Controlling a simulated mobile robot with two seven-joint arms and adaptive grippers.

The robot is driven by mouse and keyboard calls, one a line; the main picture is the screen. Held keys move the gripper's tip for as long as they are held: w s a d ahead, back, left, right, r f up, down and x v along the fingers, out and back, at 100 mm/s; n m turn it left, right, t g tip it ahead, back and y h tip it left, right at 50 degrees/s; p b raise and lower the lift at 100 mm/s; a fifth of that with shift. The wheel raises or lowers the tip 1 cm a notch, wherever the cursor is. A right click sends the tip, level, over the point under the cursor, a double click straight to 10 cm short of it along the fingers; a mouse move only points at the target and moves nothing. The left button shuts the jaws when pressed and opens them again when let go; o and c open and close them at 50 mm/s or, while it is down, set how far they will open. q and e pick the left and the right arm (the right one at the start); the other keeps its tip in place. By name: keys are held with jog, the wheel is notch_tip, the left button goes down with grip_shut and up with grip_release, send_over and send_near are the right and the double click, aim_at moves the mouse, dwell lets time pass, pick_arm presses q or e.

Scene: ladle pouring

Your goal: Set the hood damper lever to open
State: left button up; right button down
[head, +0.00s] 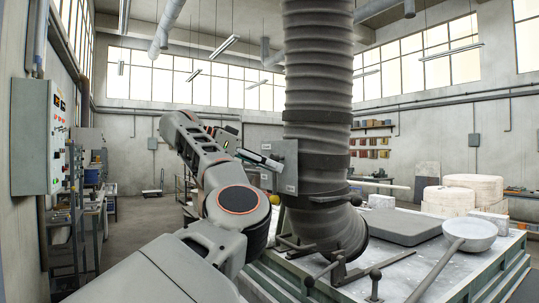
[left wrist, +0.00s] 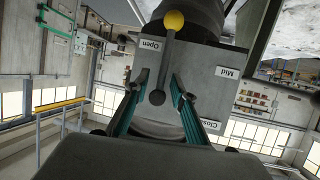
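The hood damper lever shows in the left wrist view as a dark rod with a yellow knob (left wrist: 173,20). It runs from a round pivot on a grey plate (left wrist: 200,72). The rod points between the Open label (left wrist: 151,42) and the Mid label (left wrist: 228,72), nearer to Open. The Closed label is partly hidden by a finger. My left gripper (left wrist: 158,84) is open, its fingers on either side of the pivot area; contact cannot be told. In the head view the plate (head: 288,160) is on the duct, the yellow knob (head: 274,199) below it, and my left gripper (head: 262,159) at its left.
The large ribbed duct (head: 318,90) stands right behind the plate. Below it is a bench with a dark grey slab (head: 399,226), a ladle (head: 470,235) and pale round blocks (head: 472,188). A control cabinet (head: 38,137) hangs on the left wall. The floor at left is open.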

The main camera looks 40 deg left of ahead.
pick_arm(q)
notch_tip(320, 180, up, 4)
jog(key=shift+r, duration=0.2)
dwell(0.5)
